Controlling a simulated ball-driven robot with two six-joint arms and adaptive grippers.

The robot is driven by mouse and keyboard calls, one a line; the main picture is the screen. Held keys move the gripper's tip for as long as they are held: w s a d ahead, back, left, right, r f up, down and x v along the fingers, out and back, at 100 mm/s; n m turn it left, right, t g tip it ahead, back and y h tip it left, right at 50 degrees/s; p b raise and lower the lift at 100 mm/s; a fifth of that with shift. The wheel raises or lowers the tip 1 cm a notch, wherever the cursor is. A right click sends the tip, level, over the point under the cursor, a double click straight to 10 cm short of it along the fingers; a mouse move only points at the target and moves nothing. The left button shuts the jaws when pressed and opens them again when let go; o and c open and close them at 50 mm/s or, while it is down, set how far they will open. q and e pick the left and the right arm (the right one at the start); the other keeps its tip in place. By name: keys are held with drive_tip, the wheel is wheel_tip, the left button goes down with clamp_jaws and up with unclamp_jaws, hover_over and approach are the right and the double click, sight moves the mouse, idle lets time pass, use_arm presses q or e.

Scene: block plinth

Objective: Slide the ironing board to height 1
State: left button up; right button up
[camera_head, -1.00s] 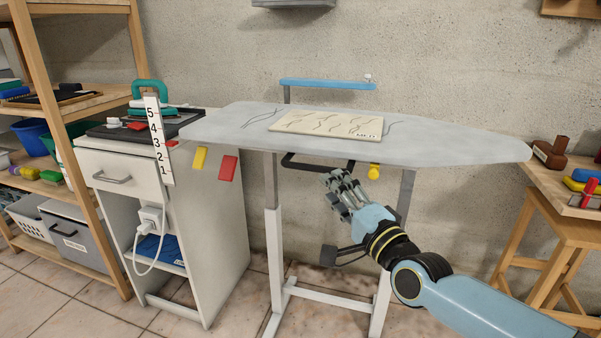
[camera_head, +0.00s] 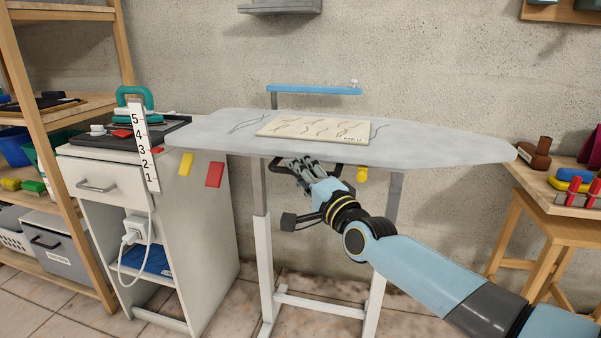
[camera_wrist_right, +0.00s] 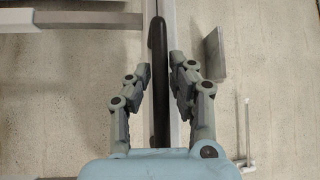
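The ironing board (camera_head: 430,147) has a pale grey top on a white and grey stand. A white height scale (camera_head: 145,160) marked 1 to 5 stands at its left end, and a small red pointer (camera_head: 157,150) sits about level with 3. A black handle bar (camera_head: 347,168) runs under the board; in the right wrist view the black bar (camera_wrist_right: 160,85) lies between my fingers. My right gripper (camera_head: 292,165) is under the board at this bar, and in the right wrist view the gripper (camera_wrist_right: 160,78) looks open around it. My left gripper is out of view.
A white cabinet (camera_head: 205,240) stands left, a wooden table (camera_head: 540,200) right. A grey wall is behind.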

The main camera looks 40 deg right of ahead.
clamp_jaws()
